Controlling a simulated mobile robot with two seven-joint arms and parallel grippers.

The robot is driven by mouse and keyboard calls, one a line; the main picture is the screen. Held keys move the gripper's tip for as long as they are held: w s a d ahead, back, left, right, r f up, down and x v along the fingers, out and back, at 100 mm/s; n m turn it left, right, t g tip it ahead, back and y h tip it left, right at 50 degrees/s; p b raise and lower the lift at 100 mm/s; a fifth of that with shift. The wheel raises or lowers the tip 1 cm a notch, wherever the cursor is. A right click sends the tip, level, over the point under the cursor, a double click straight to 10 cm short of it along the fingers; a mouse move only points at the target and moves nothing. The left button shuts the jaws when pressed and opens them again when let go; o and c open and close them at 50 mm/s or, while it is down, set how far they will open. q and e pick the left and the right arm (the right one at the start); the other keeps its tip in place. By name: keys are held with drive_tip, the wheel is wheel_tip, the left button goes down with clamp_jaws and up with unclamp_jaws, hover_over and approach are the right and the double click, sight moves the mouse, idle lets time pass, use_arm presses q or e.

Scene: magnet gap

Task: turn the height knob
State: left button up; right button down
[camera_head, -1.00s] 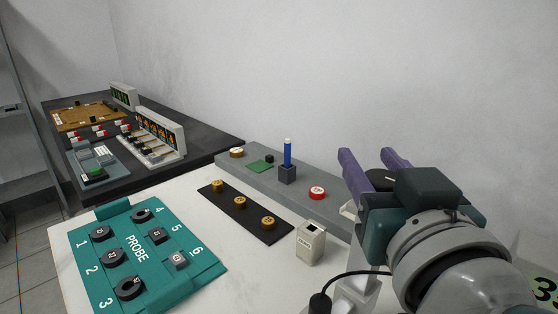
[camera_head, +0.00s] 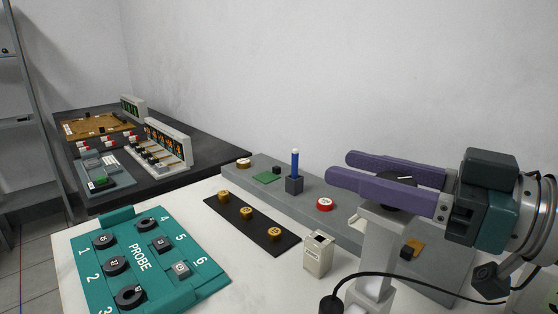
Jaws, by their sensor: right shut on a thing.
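The height knob (camera_head: 400,178) is a dark round knob with a white pointer line, on top of a light grey post (camera_head: 383,235). My right gripper (camera_head: 340,167) reaches in from the right with two long purple fingers. The fingers lie level on either side of the knob and are shut on it. Part of the knob is hidden behind the near finger. My left gripper is not in view.
A teal PROBE board (camera_head: 207,284) with several numbered knobs lies at front left. A black strip (camera_head: 225,211) with brass knobs, a small white box (camera_head: 318,254), a red button (camera_head: 324,204) and a blue rod (camera_head: 295,163) stand nearby. A black cable (camera_head: 420,279) runs in front of the post.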

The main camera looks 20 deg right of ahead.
drive_tip(key=shift+s+a+f+n+g+y+b, duration=0.15)
drive_tip(key=shift+s+n+g+y+b, duration=0.7)
drive_tip(key=shift+n+g+b, duration=2.5)
drive_tip(key=shift+s+a+n+g+y+b, duration=0.3)
drive_tip(key=shift+n+g+y+b, duration=1.05)
drive_tip(key=shift+n+g+b, duration=1.95)
drive_tip(key=shift+s+a+f+n+g+y+b, duration=0.1)
drive_tip(key=shift+s+n+g+y+b, duration=0.9)
drive_tip(key=shift+g+b, duration=2.55)
drive_tip(key=shift+w+r+n+g+p, duration=0.15)
drive_tip(key=shift+n+g+p, duration=0.1)
drive_tip(key=shift+g+p, duration=0.3)
drive_tip(key=shift+w+f+n+g+p, duration=0.1)
drive_tip(key=shift+w+n+g+p, duration=0.1)
drive_tip(key=shift+g+p, duration=0.3)
drive_tip(key=shift+c, duration=1.7)
unclamp_jaws()
drive_tip(key=shift+r, duration=0.1)
wheel_tip(320, 180, up, 20)
drive_tip(key=p, duration=0.9)
